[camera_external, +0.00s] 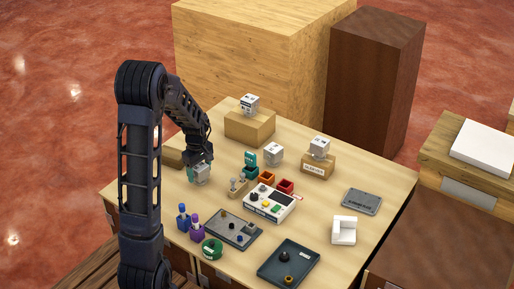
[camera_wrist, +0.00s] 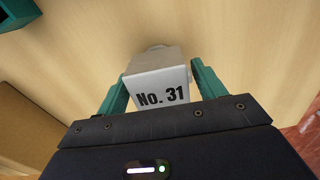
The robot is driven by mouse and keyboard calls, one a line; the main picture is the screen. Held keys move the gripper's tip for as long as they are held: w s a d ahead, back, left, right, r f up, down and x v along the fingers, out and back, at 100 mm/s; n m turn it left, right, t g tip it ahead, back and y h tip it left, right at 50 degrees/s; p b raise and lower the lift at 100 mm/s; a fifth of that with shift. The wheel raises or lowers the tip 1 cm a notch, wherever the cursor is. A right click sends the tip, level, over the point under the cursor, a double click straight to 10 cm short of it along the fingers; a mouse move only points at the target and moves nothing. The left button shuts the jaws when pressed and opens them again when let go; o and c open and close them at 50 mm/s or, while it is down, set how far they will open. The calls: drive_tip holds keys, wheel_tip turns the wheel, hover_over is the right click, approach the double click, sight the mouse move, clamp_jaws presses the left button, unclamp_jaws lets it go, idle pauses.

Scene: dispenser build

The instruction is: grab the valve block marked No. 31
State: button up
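The valve block marked No. 31 (camera_wrist: 158,82) is a light grey block with black lettering that faces the wrist camera. It sits between the two teal fingers of my gripper (camera_wrist: 158,85), with a finger close along each side. The fingers appear closed on it; the contact faces themselves are hidden. In the external view my gripper (camera_external: 200,174) is low over the left part of the table, with the grey block partly hidden between its fingers. I cannot tell whether the block still touches the table.
Similar grey blocks stand on a wooden box (camera_external: 249,127), on the table (camera_external: 273,153) and on a labelled stand (camera_external: 318,168). A control box (camera_external: 269,203), small coloured bins, purple and blue bottles (camera_external: 184,219) and dark trays (camera_external: 289,264) fill the middle and front.

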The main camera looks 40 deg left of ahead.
drive_tip(key=c, duration=1.1)
drive_tip(key=shift+c, duration=0.6)
drive_tip(key=shift+r, duration=0.15)
